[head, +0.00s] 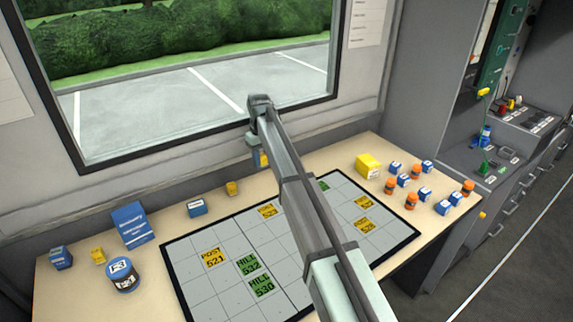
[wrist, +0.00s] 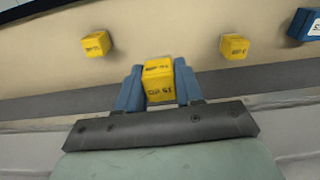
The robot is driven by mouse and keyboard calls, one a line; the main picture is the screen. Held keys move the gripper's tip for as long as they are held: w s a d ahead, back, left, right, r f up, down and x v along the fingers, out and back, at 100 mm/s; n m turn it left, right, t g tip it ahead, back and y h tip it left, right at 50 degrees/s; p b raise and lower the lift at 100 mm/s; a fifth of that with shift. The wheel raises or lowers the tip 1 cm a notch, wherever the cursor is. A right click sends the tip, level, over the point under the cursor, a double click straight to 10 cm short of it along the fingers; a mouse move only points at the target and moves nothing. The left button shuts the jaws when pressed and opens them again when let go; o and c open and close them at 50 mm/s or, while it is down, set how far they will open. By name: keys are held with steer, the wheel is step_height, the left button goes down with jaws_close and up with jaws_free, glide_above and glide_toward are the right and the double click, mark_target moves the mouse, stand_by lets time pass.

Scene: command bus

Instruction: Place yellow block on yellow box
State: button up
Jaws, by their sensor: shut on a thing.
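My gripper (wrist: 159,88) is shut on a yellow block (wrist: 158,80) with dark lettering, between its two blue fingers. In the head view my gripper (head: 261,157) is above the back edge of the desk near the window, and the held yellow block (head: 264,160) is partly hidden by the arm. A larger yellow box (head: 369,165) with a pale label stands on the desk at the back right, to the right of my gripper and apart from it.
Another yellow block (head: 232,188) stands left of the arm; it also shows in the wrist view (wrist: 234,46), with one more yellow block (wrist: 96,44). Blue and orange containers (head: 411,200) cluster right of the yellow box. A gridded board (head: 205,265) fills the desk's middle.

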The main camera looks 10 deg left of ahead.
steer(key=shift+r, duration=0.3)
steer(key=shift+w+d, duration=0.15)
steer(key=shift+d, duration=0.1)
steer(key=w+d+r+m, duration=0.1)
steer(key=w+d, duration=0.3)
steer(key=d, duration=0.5)
steer(key=w+d+r+m, duration=0.15)
steer(key=w+d, duration=0.35)
steer(key=d, duration=0.5)
step_height(320, 180, up, 4)
steer(key=m, duration=0.2)
glide_above(369, 160)
steer(key=shift+s+a+f+n, duration=0.1)
steer(key=shift+f+n, duration=0.6)
steer(key=shift+f, duration=0.95)
steer(key=shift+w+d+f+n, duration=0.1)
steer(key=shift+f+n, duration=0.65)
steer(key=shift+f, duration=0.95)
steer(key=shift+s+a+f+n, duration=0.1)
steer(key=shift+f+n, duration=0.6)
steer(key=shift+f, duration=0.95)
steer(key=shift+f, duration=0.15)
steer(key=o, duration=1)
